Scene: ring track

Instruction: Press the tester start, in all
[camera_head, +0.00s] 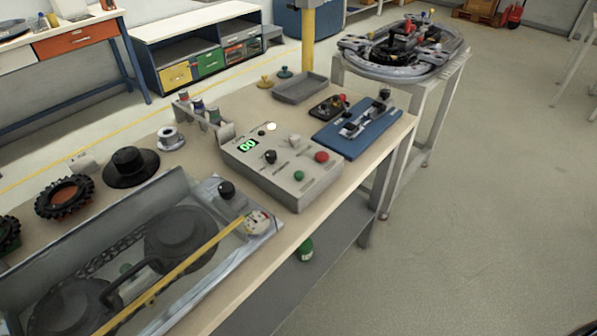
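The tester is a grey box (258,172) on the wooden workbench, left of the blue fixture. Its sloped top has a green lit display (246,145), a glowing white lamp (271,127) and a black knob (270,157). A light switch or block (294,141) sits behind a red button (321,157). A green button (299,175) is near its front edge. Labels on the panel are too small to read. Neither gripper shows in the head view, and nothing covers the tester.
A clear-covered machine with black wheels (180,238) stands front left. A blue fixture (357,130) and a grey tray (300,88) lie beyond the tester. A ring track (400,68) stands on another table. Open floor is at right.

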